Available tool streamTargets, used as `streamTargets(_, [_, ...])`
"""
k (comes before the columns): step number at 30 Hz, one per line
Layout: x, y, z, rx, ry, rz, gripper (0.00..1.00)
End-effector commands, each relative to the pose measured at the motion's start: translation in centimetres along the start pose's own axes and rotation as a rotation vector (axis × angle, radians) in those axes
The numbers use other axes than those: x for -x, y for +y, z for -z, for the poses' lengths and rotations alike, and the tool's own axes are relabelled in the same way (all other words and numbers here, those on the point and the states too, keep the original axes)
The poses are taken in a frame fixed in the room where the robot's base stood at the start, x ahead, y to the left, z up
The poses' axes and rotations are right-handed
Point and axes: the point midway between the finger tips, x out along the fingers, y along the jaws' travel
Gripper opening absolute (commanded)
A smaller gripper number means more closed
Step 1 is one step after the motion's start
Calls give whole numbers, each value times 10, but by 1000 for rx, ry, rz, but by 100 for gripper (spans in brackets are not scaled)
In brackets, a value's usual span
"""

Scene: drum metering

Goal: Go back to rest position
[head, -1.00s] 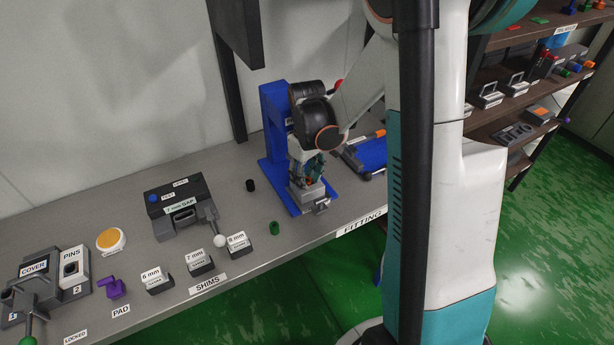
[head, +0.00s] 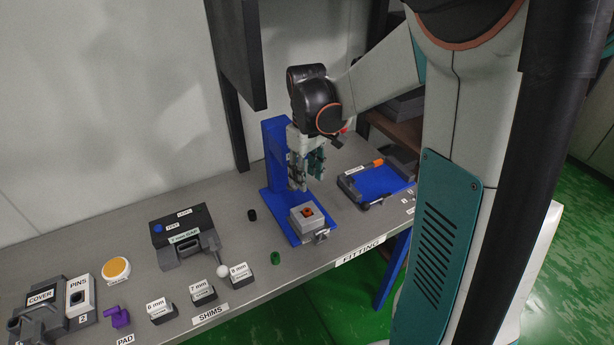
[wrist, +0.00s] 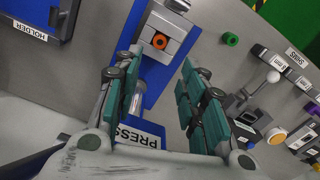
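My gripper (head: 308,172) hangs above the blue press (head: 277,150) on the bench, fingers pointing down. In the wrist view my gripper (wrist: 157,88) has its teal-padded fingers wide apart with nothing between them. Below and apart from it, a grey block (head: 309,222) with an orange ring in its top sits on the press base. The block also shows past the fingertips in the wrist view (wrist: 172,30).
To the right is a blue holder tray (head: 378,183). To the left are the gap gauge (head: 184,238), shim blocks (head: 203,291), a green cylinder (head: 275,258), a black cylinder (head: 252,215) and an orange button (head: 116,269). A dark post and overhead panel (head: 235,50) stand behind.

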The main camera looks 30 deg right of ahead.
Motion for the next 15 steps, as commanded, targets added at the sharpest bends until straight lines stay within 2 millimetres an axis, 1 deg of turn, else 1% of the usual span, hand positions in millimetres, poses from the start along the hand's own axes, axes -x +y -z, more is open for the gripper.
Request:
streamTargets(11, [0, 0, 0, 0, 0, 0, 38])
streamTargets(15, [4, -5, 0, 6, 14, -7, 38])
